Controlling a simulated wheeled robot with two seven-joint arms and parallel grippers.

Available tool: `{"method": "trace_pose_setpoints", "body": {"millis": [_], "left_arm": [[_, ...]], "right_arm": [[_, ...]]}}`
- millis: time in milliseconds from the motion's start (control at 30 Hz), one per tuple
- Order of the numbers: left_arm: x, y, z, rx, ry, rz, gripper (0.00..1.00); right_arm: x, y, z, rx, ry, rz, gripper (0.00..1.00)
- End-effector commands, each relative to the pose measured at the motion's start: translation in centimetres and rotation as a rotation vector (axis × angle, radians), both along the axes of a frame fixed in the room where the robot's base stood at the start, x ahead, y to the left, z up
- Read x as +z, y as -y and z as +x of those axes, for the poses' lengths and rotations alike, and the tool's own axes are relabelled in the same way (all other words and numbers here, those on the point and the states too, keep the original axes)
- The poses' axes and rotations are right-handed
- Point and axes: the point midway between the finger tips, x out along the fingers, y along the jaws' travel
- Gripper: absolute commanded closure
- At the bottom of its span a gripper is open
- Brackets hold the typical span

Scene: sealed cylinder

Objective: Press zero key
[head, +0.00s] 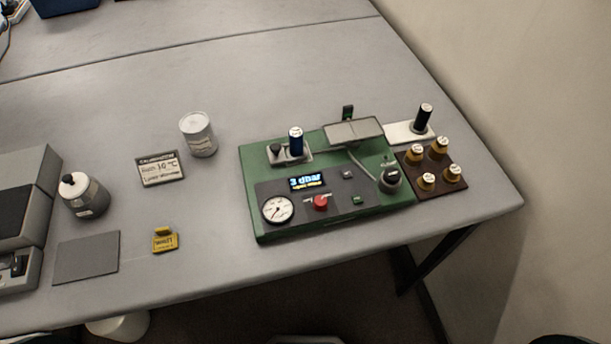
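A green instrument (400,207) stands on the grey table at centre right. Its dark front panel (268,190) carries a lit display (307,182) reading "3 dbar", with a smaller yellow line under it. A round white gauge (277,209) and a red button or knob (320,202) sit below the display. A small grey key (348,174) and a small green key (357,199) are to its right. The lettering by the keys is too small to read, so I cannot tell which is the zero key. Neither of my grippers shows in the head view.
Several brass-coloured pieces stand on a brown block (458,187) at right. A white can (198,135), sign (160,169), yellow tag (165,240) and bottle (85,196) are left. Table is clear in front.

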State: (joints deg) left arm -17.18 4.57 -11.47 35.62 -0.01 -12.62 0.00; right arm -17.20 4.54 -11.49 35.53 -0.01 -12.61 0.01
Motion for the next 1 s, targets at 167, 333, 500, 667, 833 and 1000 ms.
{"method": "trace_pose_setpoints", "body": {"millis": [167,333,500,667,833,1000], "left_arm": [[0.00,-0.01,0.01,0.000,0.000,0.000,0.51],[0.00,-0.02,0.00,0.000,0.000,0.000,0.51],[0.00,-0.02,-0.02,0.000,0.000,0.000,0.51],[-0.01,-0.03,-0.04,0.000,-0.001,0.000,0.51],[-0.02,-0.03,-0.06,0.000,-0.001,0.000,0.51],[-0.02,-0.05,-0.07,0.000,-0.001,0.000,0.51]], "right_arm": [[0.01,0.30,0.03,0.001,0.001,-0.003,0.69],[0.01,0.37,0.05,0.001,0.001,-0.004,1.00],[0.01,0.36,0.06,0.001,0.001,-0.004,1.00],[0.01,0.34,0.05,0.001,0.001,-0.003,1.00],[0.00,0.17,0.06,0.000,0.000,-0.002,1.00],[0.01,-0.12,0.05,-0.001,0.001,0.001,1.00]]}}
